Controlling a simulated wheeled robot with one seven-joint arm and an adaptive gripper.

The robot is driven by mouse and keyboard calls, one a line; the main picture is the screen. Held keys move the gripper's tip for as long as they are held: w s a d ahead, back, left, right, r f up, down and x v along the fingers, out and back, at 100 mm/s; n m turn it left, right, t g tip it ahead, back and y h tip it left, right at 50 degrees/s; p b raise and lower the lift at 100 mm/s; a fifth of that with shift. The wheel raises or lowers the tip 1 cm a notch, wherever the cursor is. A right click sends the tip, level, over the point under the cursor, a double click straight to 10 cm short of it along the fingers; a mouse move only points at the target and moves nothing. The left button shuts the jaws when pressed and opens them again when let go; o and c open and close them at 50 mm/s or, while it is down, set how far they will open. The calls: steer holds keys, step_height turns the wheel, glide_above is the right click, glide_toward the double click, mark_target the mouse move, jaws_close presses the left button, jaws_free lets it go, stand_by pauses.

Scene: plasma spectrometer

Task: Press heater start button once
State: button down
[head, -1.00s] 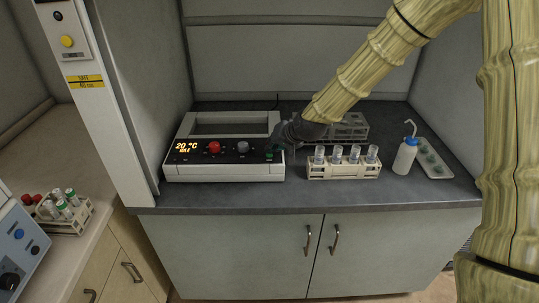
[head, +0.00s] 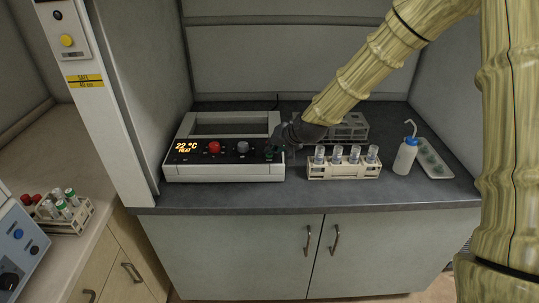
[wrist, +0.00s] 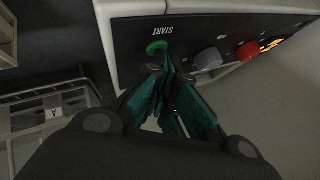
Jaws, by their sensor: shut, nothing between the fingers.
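The heater (head: 225,172) is a white block with a black front panel on the worktop in the head view. Its display (head: 187,147) reads 22 °C, with a small word under it that looks like HEAT. The green round start button (wrist: 157,47), labelled START, shows in the wrist view. My gripper (head: 275,150) is at the right end of the heater panel. In the wrist view my gripper's teal fingers (wrist: 167,68) are shut and empty, their tips close beside the start button. I cannot tell whether they touch it.
A red knob (head: 214,147) and a grey knob (head: 243,146) stand on the same panel. A rack with several tubes (head: 343,171) is just right of my gripper, with a grey rack (head: 349,126) behind. A wash bottle (head: 405,157) stands farther right.

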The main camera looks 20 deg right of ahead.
steer(key=shift+r, duration=0.1)
steer(key=shift+r+p, duration=0.6)
steer(key=shift+r, duration=0.1)
steer(key=shift+r+p, duration=1.7)
steer(key=shift+r, duration=0.8)
